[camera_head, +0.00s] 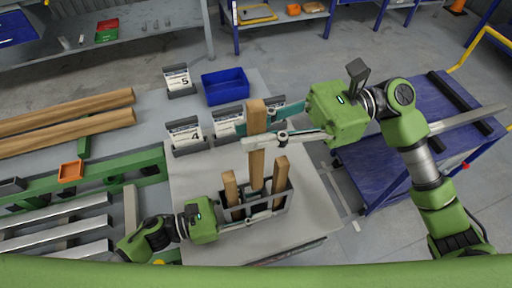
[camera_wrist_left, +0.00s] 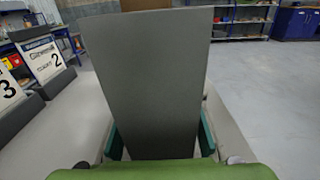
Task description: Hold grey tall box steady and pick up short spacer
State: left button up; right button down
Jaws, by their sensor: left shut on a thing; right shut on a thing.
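The grey tall box (camera_head: 268,208) stands on the light table, with wooden spacers upright in it. My left gripper (camera_head: 232,223) is shut on the box's lower left side. In the left wrist view a grey box panel (camera_wrist_left: 155,75) rises between its teal fingers. My right gripper (camera_head: 258,124) is shut on a wooden spacer (camera_head: 257,160), upright over the middle of the box and reaching well above the others. Its lower end is hidden by the box. A left spacer (camera_head: 230,188) and a right spacer (camera_head: 280,174) stand in the box. I cannot compare their true lengths.
Number signs (camera_head: 186,132) and a blue bin (camera_head: 225,86) stand behind the box. A green-framed rack with long wooden beams (camera_head: 70,115) is at left. A blue cart (camera_head: 405,155) stands at right under my right arm. The table front right is clear.

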jog(key=shift+r, duration=0.5)
pick_arm(q)
jog(key=o, duration=1.3)
jog(key=v, duration=1.2)
